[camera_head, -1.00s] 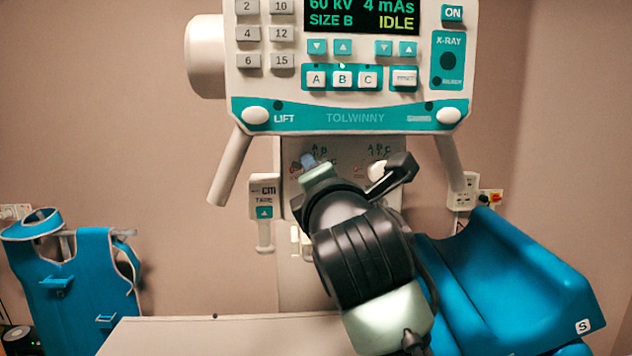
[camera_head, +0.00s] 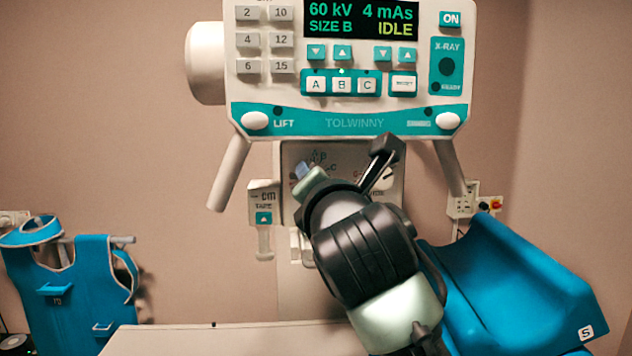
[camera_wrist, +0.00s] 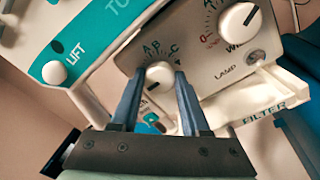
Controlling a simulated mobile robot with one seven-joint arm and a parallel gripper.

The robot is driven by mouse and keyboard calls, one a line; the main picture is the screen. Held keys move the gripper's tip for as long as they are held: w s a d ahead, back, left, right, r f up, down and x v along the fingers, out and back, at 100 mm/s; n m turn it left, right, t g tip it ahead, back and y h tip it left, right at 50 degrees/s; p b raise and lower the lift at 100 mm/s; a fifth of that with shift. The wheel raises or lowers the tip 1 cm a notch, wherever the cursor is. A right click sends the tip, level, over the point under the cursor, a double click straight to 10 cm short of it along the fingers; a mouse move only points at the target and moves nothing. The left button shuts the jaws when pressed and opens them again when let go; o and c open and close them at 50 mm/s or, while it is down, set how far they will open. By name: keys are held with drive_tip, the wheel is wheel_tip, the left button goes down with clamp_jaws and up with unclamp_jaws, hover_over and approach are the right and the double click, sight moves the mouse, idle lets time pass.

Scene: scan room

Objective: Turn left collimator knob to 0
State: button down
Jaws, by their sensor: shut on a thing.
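The left collimator knob (camera_wrist: 160,75) is a white round knob on the collimator panel (camera_wrist: 122,60), with letters A, B and C around it. In the wrist view my gripper (camera_wrist: 160,82) has one dark finger on each side of the knob, shut on it. A dark mark shows low on the knob's face, but I cannot tell exactly where it points. The left dial's 0 is hidden. In the head view my gripper (camera_head: 304,171) reaches the panel's left dial and hides the knob. The right collimator knob (camera_wrist: 240,22) stands apart, with its own letters and a red 0.
A lamp button (camera_wrist: 255,57) and filter slot (camera_wrist: 262,108) lie below the right knob. The console (camera_head: 345,122) with handles hangs above, its display reading IDLE. A blue cradle (camera_head: 520,285) is at right, a blue apron (camera_head: 75,290) at left, a pale tabletop (camera_head: 230,338) below.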

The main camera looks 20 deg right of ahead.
drive_tip(key=shift+c, duration=1.9)
unclamp_jaws()
drive_tip(key=b+v, duration=0.4)
drive_tip(key=v, duration=0.9)
